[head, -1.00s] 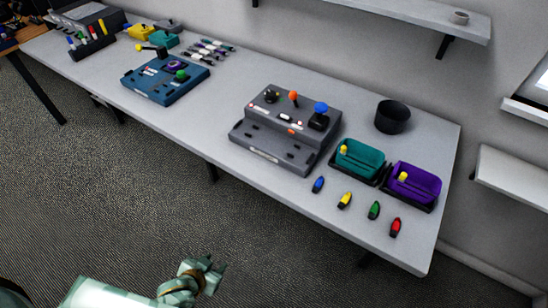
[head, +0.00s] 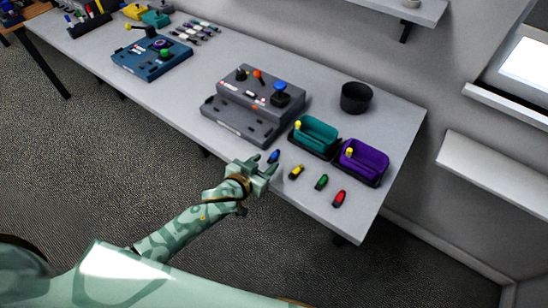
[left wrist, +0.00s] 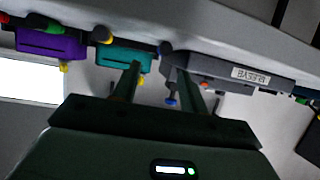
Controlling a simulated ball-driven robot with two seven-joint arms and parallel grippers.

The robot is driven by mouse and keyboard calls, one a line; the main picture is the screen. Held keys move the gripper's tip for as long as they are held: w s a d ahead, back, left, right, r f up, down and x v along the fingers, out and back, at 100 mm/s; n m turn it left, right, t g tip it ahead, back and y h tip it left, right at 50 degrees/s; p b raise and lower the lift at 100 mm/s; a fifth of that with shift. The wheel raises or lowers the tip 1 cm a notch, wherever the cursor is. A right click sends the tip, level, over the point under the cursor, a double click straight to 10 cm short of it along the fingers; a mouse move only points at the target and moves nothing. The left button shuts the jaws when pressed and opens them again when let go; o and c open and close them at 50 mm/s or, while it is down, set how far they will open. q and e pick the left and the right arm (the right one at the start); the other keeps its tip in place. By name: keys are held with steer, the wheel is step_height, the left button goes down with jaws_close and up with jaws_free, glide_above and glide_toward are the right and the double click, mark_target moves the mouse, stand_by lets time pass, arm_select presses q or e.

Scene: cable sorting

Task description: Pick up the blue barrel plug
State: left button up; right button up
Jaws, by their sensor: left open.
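The blue barrel plug (head: 273,156) lies near the front edge of the grey table, left of the yellow plug (head: 296,172), in front of the grey panel. My left gripper (head: 263,166) is open and empty at the table's front edge, just short of the blue plug; I cannot tell whether they touch. In the left wrist view, the two fingers (left wrist: 160,78) are spread apart, and a small dark shape, probably the blue plug (left wrist: 166,47), shows beyond and between their tips. My right gripper is not in view.
A green plug (head: 321,182) and a red plug (head: 339,199) continue the row to the right. Behind are a teal bin (head: 318,133), a purple bin (head: 364,160), the grey panel (head: 238,121) and a black cup (head: 356,98). A blue panel (head: 151,59) stands farther left.

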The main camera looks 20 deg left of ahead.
mark_target(272, 157)
arm_select(q)
steer(key=b+x, duration=0.1)
steer(key=x, duration=0.4)
steer(key=shift+a+f+b, duration=0.15)
steer(key=shift+f+b, duration=0.25)
steer(key=shift+s+r, duration=0.1)
jaws_close()
